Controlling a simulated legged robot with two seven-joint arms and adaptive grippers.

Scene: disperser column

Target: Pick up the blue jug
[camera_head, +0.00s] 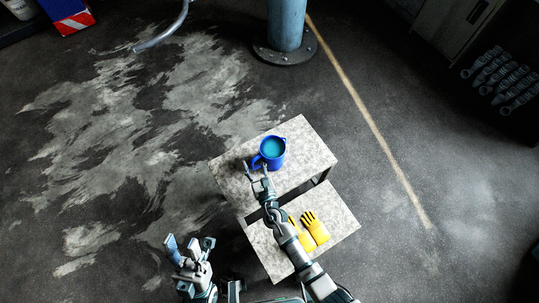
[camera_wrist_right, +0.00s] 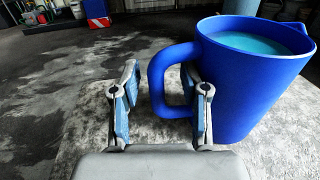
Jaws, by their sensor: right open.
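The blue jug (camera_head: 271,152) stands upright on the upper grey slab, with teal liquid inside and its handle toward my right gripper. In the right wrist view the jug (camera_wrist_right: 255,85) fills the right side. My right gripper (camera_head: 256,169) is open beside the handle. In the right wrist view the handle's outer bar shows between the fingers (camera_wrist_right: 160,82); the right finger overlaps the handle's opening, and I cannot tell how deep it reaches. The left finger is apart from the handle. My left gripper (camera_head: 184,247) is empty, fingers apart, left of the slabs.
Yellow gloves (camera_head: 314,230) lie on the lower slab (camera_head: 340,215), partly behind my right arm. A blue post (camera_head: 286,25) on a round base stands behind. A red and blue box (camera_head: 69,15) is at the far left. Floor on both sides is mostly clear.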

